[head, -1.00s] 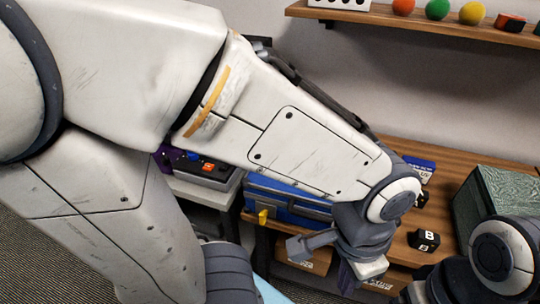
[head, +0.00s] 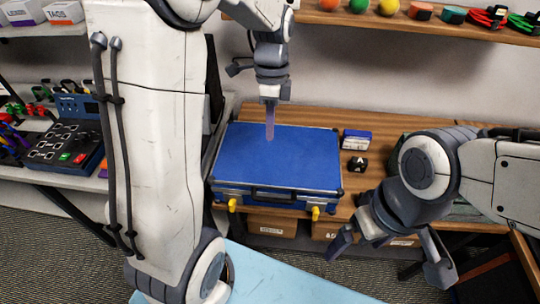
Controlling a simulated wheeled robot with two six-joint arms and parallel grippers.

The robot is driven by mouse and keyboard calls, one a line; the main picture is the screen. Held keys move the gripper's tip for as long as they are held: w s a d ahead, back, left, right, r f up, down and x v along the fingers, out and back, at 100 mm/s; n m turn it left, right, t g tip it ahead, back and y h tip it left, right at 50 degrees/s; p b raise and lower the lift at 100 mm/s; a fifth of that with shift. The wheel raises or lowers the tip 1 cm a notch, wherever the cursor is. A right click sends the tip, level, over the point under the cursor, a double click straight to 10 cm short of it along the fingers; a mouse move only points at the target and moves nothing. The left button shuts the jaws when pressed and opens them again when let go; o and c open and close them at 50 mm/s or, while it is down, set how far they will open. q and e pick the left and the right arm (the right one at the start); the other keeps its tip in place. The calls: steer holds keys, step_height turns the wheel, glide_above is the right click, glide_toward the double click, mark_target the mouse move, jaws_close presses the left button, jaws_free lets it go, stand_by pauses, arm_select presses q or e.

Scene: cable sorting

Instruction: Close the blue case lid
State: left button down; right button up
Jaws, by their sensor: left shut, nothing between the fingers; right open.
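The blue case (head: 240,193) sits on the wooden table, with its handle and two yellow latches (head: 315,213) facing the front. Its blue lid (head: 310,155) lies down flat over the case; I see no clear gap at the front seam. My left gripper (head: 270,128) is shut and empty, pointing straight down over the back middle of the lid. Its tip overlaps the lid in the picture; I cannot tell whether it touches. My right gripper (head: 388,252) is open and empty, to the right of the case and in front of the table.
A small blue and white box (head: 356,140) and a black cube (head: 357,164) are right of the case. A shelf (head: 390,25) with colored balls runs above. A control panel (head: 68,145) stands at left. My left arm's links fill the left middle.

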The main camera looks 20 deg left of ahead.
arm_select(q)
step_height(320, 180, down, 10)
steer(key=s+p, duration=0.1)
steer(key=shift+s+d+p, duration=0.25)
steer(key=shift+p, duration=0.15)
arm_select(e)
step_height(320, 180, up, 2)
